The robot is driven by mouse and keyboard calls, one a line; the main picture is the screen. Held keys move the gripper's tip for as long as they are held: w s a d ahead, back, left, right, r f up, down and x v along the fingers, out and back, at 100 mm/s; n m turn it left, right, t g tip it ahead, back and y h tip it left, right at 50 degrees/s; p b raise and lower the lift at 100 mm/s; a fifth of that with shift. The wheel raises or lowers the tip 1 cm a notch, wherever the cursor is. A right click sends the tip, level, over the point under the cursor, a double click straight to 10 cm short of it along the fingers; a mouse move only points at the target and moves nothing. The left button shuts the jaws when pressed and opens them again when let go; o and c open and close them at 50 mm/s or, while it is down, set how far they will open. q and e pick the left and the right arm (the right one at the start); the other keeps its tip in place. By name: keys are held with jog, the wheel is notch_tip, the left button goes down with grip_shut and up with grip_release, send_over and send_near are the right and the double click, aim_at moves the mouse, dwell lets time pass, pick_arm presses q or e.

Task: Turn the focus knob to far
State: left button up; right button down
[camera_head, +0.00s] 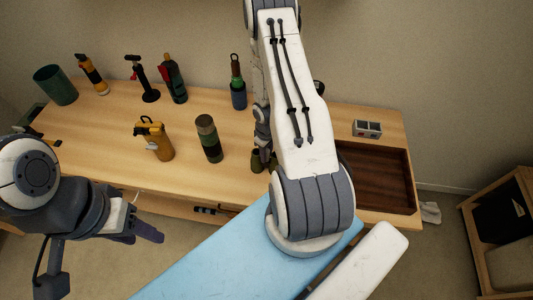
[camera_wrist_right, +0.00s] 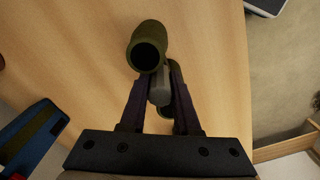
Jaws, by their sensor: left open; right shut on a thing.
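The olive-green binoculars (camera_head: 257,160) stand near the front edge of the wooden table, partly hidden by my right arm. In the right wrist view one dark barrel (camera_wrist_right: 148,48) shows end-on, and the other is mostly hidden behind the fingers. The grey focus knob (camera_wrist_right: 159,92) sits between the barrels. My right gripper (camera_wrist_right: 162,75) is shut on the knob, a finger on each side. No knob marking is readable. My left gripper (camera_head: 143,218) is open and empty, in front of the table at the left, well apart from the binoculars.
A green and black flask (camera_head: 208,138) and a yellow lantern-like item (camera_head: 154,140) stand left of the binoculars. Bottles and a black pump (camera_head: 146,82) line the back. A brown tray (camera_head: 409,182) and a small grey box (camera_head: 367,129) are at the right.

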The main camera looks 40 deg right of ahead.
dwell(0.4)
jog(key=c, duration=0.6)
grip_release()
jog(key=shift+r, duration=0.1)
notch_tip(320, 180, up, 10)
jog(key=p, duration=1)
jog(key=shift+r+p, duration=0.15)
jog(key=shift+p, duration=0.15)
